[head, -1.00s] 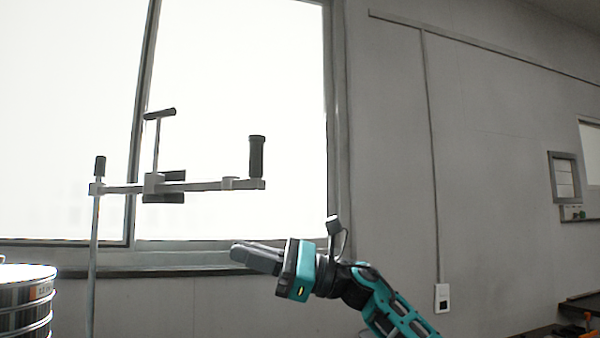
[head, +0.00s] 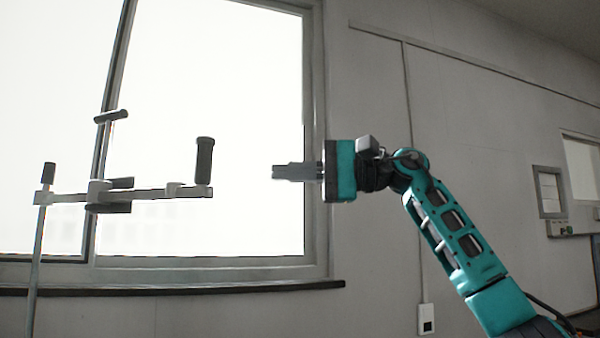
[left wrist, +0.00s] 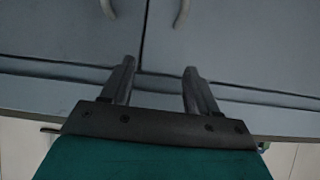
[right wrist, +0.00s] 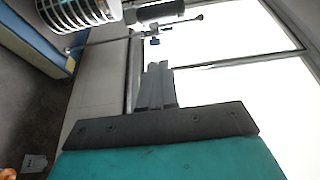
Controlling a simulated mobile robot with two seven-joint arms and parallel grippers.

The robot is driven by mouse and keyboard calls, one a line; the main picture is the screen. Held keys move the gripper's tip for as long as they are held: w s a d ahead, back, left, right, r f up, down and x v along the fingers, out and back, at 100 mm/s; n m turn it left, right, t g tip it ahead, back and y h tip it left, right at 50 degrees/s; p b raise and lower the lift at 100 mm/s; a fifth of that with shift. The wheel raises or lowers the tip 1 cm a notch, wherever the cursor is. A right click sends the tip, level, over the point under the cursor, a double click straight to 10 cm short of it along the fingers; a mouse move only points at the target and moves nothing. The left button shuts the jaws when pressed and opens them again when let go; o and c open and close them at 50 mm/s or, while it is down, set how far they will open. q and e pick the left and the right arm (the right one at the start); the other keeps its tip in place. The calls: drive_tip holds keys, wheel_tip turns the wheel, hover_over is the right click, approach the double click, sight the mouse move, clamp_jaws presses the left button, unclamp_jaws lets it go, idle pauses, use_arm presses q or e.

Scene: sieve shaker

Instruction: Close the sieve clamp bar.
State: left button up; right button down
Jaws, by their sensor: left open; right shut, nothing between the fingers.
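The sieve clamp bar (head: 145,194) is a grey horizontal bar at the left of the head view. It is joined to a thin upright rod (head: 36,260) at its left end. A black upright handle (head: 204,160) stands on its right end, and a T-shaped screw handle (head: 110,117) rises from its middle. My right gripper (head: 275,172) is shut and empty, to the right of the black handle and apart from it. The handle also shows in the right wrist view (right wrist: 160,11), beyond the fingers. My left gripper (left wrist: 158,80) is open and empty before grey cabinet doors.
A stack of round metal sieves (right wrist: 75,10) shows at the top left of the right wrist view. Behind the bar are a bright window (head: 220,90) and its dark sill (head: 200,288). The space between my right gripper and the handle is clear.

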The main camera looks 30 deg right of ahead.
drive_tip(key=w+a, duration=0.2)
drive_tip(key=a, duration=0.6)
drive_tip(key=shift+a, duration=0.25)
drive_tip(key=shift+a, duration=0.1)
